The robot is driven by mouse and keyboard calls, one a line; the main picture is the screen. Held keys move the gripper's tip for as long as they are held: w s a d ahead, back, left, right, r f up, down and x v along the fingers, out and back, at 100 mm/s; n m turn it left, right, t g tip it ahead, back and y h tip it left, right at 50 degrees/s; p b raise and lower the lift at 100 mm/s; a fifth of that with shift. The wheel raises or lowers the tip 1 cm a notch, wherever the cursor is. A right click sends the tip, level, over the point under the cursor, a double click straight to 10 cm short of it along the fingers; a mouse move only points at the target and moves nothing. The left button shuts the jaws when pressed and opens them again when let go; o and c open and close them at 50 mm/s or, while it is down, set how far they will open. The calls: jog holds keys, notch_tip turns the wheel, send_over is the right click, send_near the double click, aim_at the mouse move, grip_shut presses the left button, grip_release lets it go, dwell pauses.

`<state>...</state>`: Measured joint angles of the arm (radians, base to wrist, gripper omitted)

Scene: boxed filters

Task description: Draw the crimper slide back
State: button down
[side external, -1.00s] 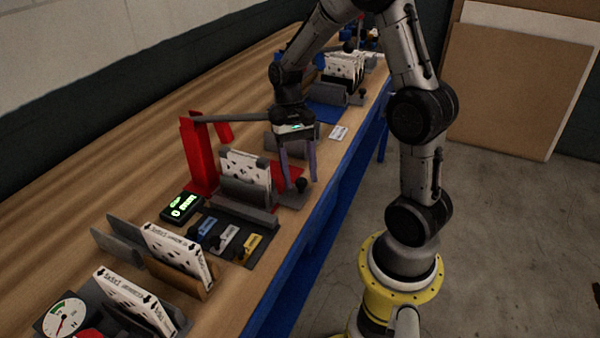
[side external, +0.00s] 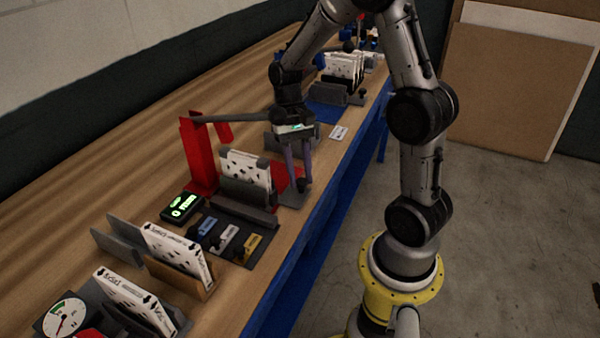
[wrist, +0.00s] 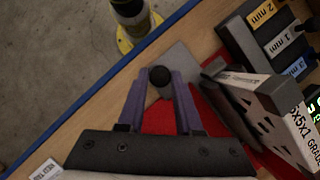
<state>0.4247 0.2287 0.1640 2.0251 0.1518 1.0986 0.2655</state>
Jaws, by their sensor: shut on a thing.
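The red crimper (side external: 198,155) stands on the bench with a boxed filter (side external: 246,170) upright in its dark grey holder. The filter (wrist: 283,103) also shows at the right of the wrist view. The slide's black knob (wrist: 160,76) sits between the purple fingers of my gripper (wrist: 160,90) in the wrist view, over a grey plate and a red base (wrist: 172,117). In the side view my gripper (side external: 299,183) points down at the knob, right of the filter. My gripper is shut on the knob; the slide's body is partly hidden.
Blue, white and yellow tagged gauge pieces (side external: 228,238) lie on a dark mat in front of the crimper. A display with green lettering (side external: 183,208) is at left. More filters stand in holders nearer. The bench edge (side external: 318,210) runs close to my gripper.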

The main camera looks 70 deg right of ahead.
jog(key=shift+d, duration=0.1)
dwell(0.8)
jog(key=d, duration=1)
jog(key=shift+d+r, duration=0.1)
jog(key=shift+d, duration=0.1)
jog(key=c, duration=0.6)
grip_release()
jog(key=v, duration=1.3)
jog(key=shift+r, duration=0.35)
